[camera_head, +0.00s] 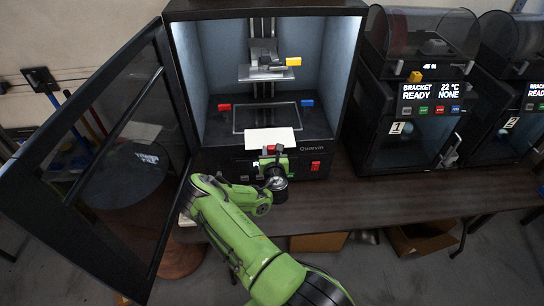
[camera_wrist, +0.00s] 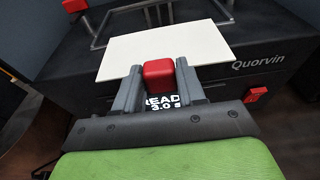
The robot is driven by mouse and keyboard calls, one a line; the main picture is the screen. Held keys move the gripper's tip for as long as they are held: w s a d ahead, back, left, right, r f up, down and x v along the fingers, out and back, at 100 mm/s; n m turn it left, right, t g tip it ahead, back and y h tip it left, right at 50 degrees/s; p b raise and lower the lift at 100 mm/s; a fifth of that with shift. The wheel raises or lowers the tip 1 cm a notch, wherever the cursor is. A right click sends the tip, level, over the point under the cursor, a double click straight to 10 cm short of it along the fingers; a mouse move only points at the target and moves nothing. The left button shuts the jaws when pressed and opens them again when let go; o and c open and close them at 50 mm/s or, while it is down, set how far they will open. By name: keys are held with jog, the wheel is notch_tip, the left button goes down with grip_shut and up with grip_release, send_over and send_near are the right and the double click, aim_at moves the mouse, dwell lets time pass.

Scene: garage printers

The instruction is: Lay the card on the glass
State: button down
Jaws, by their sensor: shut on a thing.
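The white card (camera_head: 271,137) lies roughly flat at the front opening of the open Quorvin machine (camera_head: 345,70). My gripper (camera_wrist: 158,78) is shut on the red block (camera_wrist: 158,73) at the card's near edge. The card also shows in the wrist view (camera_wrist: 165,45), reaching forward from the block. The glass (camera_head: 262,119) appears as a framed panel on the chamber floor, just beyond the card. The card's far edge is close to the frame's near edge. I cannot tell whether the card touches the machine.
The open dark door (camera_head: 90,165) stands left of my arm. A red piece (camera_head: 224,107) and a blue piece (camera_head: 307,103) flank the glass. A carriage with a yellow piece (camera_head: 293,62) hangs above. Another printer (camera_head: 415,100) stands to the right on the table (camera_head: 400,192).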

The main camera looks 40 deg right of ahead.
aim_at(268, 131)
jog(key=shift+w+d+p, duration=0.15)
jog(key=shift+w+d, duration=0.75)
jog(key=shift+w, duration=0.4)
jog(key=shift+w+d+p, duration=0.15)
jog(key=shift+w+d, duration=0.7)
jog(key=shift+w, duration=0.4)
jog(key=shift+w+d+p, duration=0.15)
jog(key=shift+w+d, duration=0.75)
jog(key=shift+w, duration=0.4)
jog(key=shift+r+b+x, duration=0.1)
jog(key=shift+b+x, duration=0.15)
jog(key=shift+x, duration=0.45)
jog(key=shift+r+b+x, duration=0.15)
jog(key=shift+b+x, duration=0.1)
jog(key=shift+x, duration=0.45)
jog(key=shift+w, duration=0.1)
jog(key=shift+w+d+f+b, duration=0.1)
jog(key=shift+w+d+b, duration=0.15)
jog(key=shift+w+b, duration=0.1)
jog(key=shift+f, duration=0.35)
